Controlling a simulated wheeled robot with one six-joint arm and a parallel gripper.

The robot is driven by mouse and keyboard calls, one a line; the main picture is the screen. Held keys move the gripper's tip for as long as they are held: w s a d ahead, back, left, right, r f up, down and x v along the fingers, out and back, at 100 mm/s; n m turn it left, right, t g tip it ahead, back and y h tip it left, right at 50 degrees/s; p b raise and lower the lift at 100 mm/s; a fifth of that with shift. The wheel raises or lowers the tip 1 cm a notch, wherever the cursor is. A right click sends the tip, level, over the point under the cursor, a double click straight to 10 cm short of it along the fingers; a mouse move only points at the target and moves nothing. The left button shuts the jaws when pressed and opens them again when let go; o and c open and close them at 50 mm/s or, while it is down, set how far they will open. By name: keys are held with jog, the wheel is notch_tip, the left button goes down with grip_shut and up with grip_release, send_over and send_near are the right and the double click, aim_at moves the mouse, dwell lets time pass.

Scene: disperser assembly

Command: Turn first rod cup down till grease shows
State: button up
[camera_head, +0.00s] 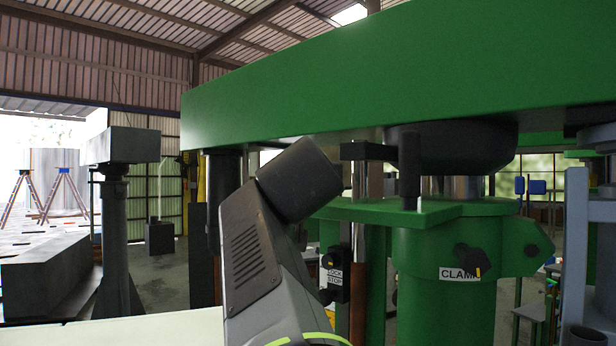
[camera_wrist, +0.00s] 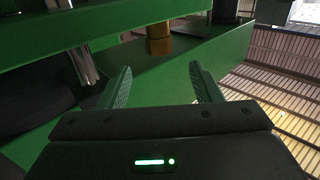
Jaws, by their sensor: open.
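A brass-coloured round cup (camera_wrist: 158,38) shows in the wrist view, set against the green machine frame (camera_wrist: 195,50). I take it for the rod cup, but cannot tell whether it is the first one. I see no grease on it. My gripper (camera_wrist: 160,72) is open and empty, with its two ribbed fingers apart. The cup appears beyond the fingertips, between them in the picture and not touched. In the head view my arm hides the gripper, and I cannot make out the cup.
A large green beam (camera_head: 400,75) spans overhead in the head view. Below it stand a green column (camera_head: 440,300) with a CLAMP label and a dark post (camera_head: 222,200). A grey pedestal (camera_head: 118,230) stands at left. Metal rods (camera_wrist: 83,66) show left of the fingers.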

jog(key=w+p, duration=0.3)
jog(key=w, duration=0.8)
jog(key=c, duration=1)
